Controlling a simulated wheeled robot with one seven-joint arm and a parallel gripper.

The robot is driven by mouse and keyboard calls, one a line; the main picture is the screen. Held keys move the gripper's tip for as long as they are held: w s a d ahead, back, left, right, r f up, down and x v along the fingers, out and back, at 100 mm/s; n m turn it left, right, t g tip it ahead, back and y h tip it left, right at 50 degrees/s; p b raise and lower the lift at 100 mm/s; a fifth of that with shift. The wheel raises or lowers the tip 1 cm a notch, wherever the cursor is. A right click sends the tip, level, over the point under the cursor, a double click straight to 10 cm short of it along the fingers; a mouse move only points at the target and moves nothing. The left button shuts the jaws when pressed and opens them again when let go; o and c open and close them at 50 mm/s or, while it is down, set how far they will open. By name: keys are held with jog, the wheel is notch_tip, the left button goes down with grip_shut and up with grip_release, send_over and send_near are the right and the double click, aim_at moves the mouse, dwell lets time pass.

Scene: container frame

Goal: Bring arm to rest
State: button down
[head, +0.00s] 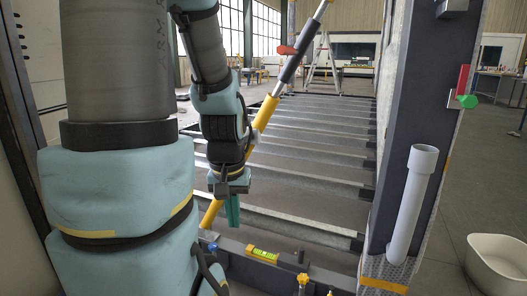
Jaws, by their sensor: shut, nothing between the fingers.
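My arm fills the left of the head view, with its large links close to the camera. My gripper (232,211) hangs at the end of the arm, pointing down, with its teal fingers shut and nothing between them. It is above the front beam of the frame, to the left of and above a yellow level (263,254). A yellow and black diagonal pole (264,113) runs behind my wrist, and part of it is hidden by the arm.
The container frame's cross beams (308,184) stretch away behind the gripper. A dark post (399,150) stands at right, with a grey pipe (410,205) in front. A white tub (497,262) is at lower right. Yellow (303,279) and blue (213,247) knobs are near the front beam.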

notch_tip(320, 180, up, 27)
jog(key=p, duration=2.4)
